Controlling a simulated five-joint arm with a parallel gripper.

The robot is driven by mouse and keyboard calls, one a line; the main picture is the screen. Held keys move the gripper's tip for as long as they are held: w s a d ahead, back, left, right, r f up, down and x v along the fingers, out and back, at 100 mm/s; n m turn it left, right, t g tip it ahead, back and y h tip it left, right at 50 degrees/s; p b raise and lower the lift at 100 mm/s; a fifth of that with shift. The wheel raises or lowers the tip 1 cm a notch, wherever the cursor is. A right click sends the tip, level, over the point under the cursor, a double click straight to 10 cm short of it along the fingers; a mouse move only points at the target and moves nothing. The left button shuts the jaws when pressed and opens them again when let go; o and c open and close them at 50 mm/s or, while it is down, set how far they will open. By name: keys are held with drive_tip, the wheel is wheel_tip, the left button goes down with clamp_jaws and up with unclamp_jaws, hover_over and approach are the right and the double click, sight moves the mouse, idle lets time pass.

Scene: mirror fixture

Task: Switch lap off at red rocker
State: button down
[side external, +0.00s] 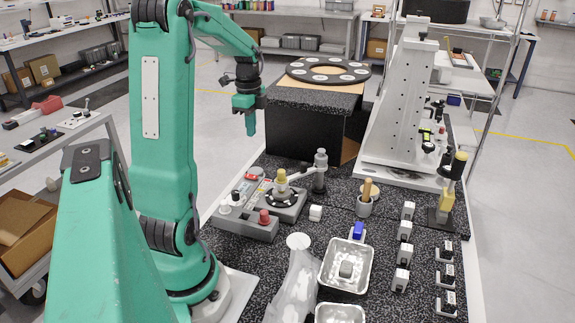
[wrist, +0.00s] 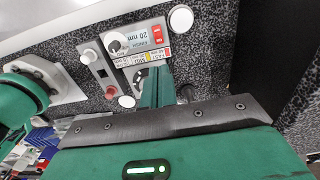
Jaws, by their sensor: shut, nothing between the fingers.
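The grey control box (side external: 247,222) of the lap stands on the speckled bench, with a red round button (side external: 264,217) on its front end. A small red part (side external: 253,173) at its far end looks like the red rocker. The lap's dark disc (side external: 284,198) sits beside the box. In the wrist view the panel (wrist: 138,50) shows a "20 nm" label, a dark knob (wrist: 114,43) and two small red parts, one of them (wrist: 157,29) near the panel's end. My gripper (side external: 250,128) is shut and empty, above and apart from the box; its green fingers also show in the wrist view (wrist: 158,75).
A black block (side external: 300,130) with a round plate (side external: 327,72) stands behind the lap. A post (side external: 320,170) stands by the disc. Metal trays (side external: 345,265) and small blocks occupy the front right.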

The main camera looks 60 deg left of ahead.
sight(250, 176)
wheel_tip(250, 176, down, 14)
drive_tip(key=shift+r, duration=0.1)
idle(0.7)
drive_tip(key=shift+f, duration=0.25)
idle(0.4)
drive_tip(key=shift+s+a, duration=0.1)
drive_tip(key=shift+s, duration=0.05)
drive_tip(key=shift+s+a+r, duration=0.1)
drive_tip(key=shift+s+a, duration=0.3)
drive_tip(key=shift+s, duration=0.05)
drive_tip(key=shift+r, duration=0.15)
